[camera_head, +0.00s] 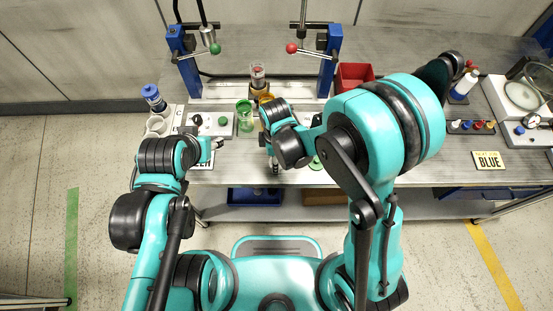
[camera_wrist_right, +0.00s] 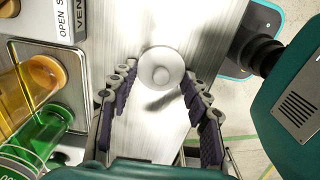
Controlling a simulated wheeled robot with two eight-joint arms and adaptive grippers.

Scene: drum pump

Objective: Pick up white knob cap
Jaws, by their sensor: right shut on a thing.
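The white knob cap (camera_wrist_right: 161,70) is a round white disc with a raised centre, in the middle of the right wrist view, over the metal bench top. My right gripper (camera_head: 275,168) has its two purple-padded fingers on either side of the cap, shut on it. A shadow falls beside the cap; whether it touches the bench or is lifted is unclear. In the head view the cap is hidden by my right gripper.
Two blue posts (camera_head: 186,62) with green and red knobs rise behind.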

